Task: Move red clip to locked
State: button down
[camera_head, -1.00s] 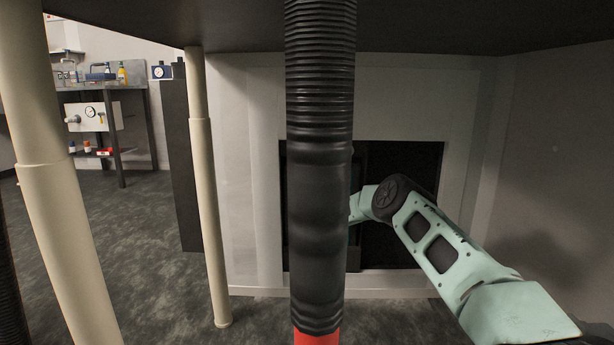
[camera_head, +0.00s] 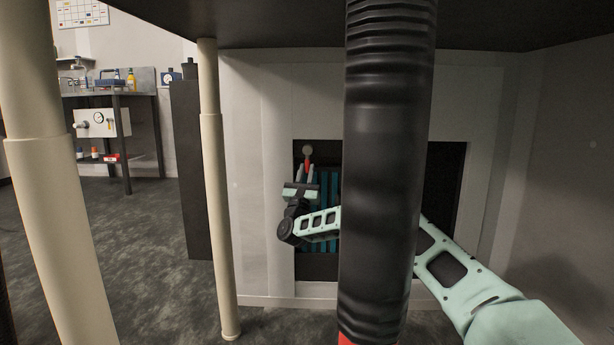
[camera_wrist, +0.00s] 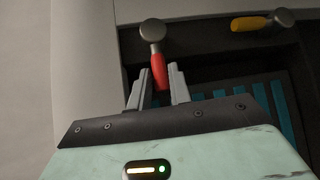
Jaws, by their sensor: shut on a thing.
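The red clip (camera_wrist: 157,68) is a short red lever on a round grey pivot (camera_wrist: 152,30). In the wrist view it hangs down from the pivot, tilted slightly, with its lower end between my fingertips. My gripper (camera_wrist: 160,80) is shut on that lower end. In the head view the red clip (camera_head: 307,160) shows small at the upper left corner of the dark wall opening (camera_head: 318,265), with my gripper (camera_head: 306,172) just below it. No mark for the locked position is visible.
A yellow clip (camera_wrist: 249,23) on a similar pivot is to the right. Blue-green slats (camera_wrist: 275,105) fill the recess behind my gripper. A thick black hose (camera_head: 385,170) hangs in front of my arm. A cream post (camera_head: 213,180) stands left of the opening.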

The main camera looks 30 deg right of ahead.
jog(key=shift+f, duration=0.1)
dwell(0.3)
jog(key=c, duration=1.3)
grip_release()
jog(key=shift+a, duration=0.1)
jog(key=p+v, duration=0.7)
jog(key=v, duration=1)
jog(key=shift+a, duration=0.1)
